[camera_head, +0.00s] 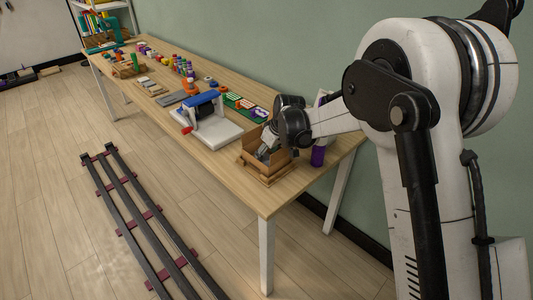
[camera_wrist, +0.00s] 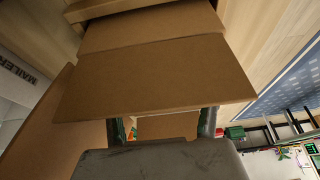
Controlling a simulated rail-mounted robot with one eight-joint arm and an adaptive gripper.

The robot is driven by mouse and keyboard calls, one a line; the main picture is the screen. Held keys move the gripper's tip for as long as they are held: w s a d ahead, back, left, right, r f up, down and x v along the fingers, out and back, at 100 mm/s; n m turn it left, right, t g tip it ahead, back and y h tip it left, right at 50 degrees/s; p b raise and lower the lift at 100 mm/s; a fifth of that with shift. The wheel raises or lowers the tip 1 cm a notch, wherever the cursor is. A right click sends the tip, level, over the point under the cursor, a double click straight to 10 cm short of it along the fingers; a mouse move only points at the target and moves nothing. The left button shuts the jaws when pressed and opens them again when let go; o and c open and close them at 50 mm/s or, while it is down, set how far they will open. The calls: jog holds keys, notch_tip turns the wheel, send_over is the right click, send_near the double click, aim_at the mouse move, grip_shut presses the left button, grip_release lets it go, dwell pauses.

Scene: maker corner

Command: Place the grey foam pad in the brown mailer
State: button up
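The brown mailer (camera_head: 262,171) is an open cardboard box near the front end of the table, with its flaps standing up. My gripper (camera_head: 265,150) reaches down into or just over its opening. In the wrist view a brown flap of the mailer (camera_wrist: 155,78) fills the middle and covers the fingertips. The two dark fingers of my gripper (camera_wrist: 163,125) show below it, spread apart. I cannot make out the grey foam pad for certain in either view, so I cannot tell whether it is between the fingers or inside the mailer.
A white machine with a blue top (camera_head: 208,118) stands left of the mailer. A purple cylinder (camera_head: 318,156) stands close to its right. A green board (camera_head: 240,103) and several small coloured items lie further back. The table's front corner is clear.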

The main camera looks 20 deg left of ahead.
jog(key=shift+r, duration=0.15)
jog(key=shift+r+p, duration=0.6)
jog(key=shift+p, duration=0.05)
jog(key=v, duration=1.1)
jog(key=shift+s+d+r+p, duration=0.15)
jog(key=shift+d+r+p, duration=0.15)
jog(key=shift+p, duration=0.1)
